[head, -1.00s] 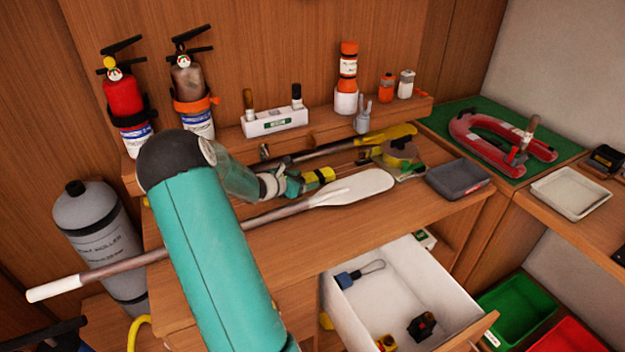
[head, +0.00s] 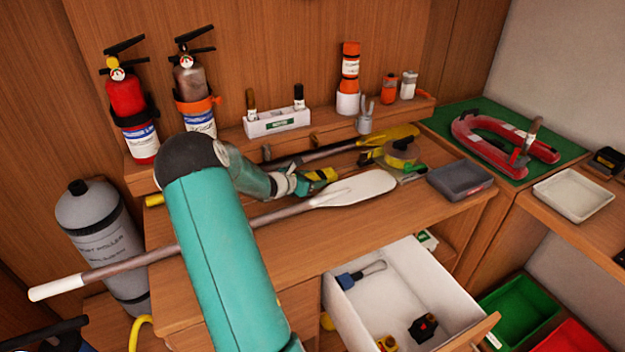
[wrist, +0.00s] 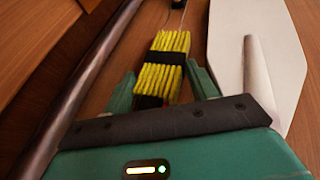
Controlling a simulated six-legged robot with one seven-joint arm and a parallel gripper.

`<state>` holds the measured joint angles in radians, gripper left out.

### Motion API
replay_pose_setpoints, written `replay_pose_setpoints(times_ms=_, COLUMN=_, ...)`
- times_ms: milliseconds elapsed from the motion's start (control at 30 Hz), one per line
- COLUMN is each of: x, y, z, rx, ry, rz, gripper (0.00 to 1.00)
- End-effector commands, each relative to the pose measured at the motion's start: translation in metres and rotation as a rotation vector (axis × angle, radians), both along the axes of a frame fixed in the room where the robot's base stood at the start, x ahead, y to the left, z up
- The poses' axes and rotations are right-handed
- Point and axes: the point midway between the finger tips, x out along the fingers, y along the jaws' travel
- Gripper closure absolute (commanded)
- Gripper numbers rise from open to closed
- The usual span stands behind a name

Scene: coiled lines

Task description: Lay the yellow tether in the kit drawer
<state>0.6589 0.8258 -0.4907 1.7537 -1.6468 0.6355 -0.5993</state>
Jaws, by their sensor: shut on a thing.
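The yellow tether (wrist: 165,68) is a folded yellow bundle with black bands. It sits between the two green fingers of my gripper (wrist: 163,90) in the wrist view, and the gripper is shut on it. The kit drawer (head: 350,303) is white and pulled open, below and right of my gripper.
The drawer holds a blue looped item (head: 358,275), a yellow-and-red item (head: 387,343) and a dark item (head: 423,327). A white-bladed paddle (head: 355,187) lies in front of my gripper; a yellow-bladed paddle (head: 395,134) lies behind.

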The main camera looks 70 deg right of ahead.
Motion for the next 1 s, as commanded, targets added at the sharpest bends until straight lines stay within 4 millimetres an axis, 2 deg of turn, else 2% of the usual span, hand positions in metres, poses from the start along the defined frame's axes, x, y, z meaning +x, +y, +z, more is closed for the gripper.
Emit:
replay_pose_setpoints(times_ms=167, x=0.001, y=-0.001, z=0.013, rx=-0.004, ry=-0.002, rz=0.001, gripper=0.81)
replay_pose_setpoints(times_ms=333, x=0.000, y=0.003, z=0.037, rx=-0.004, ry=-0.004, rz=0.001, gripper=0.81)
replay_pose_setpoints(times_ms=667, x=-0.015, y=0.047, z=0.091, rx=-0.002, ry=-0.005, rz=0.002, gripper=0.81)
replay_pose_setpoints(times_ms=1000, x=-0.036, y=0.107, z=0.118, rx=-0.001, ry=-0.004, rz=0.001, gripper=0.81)
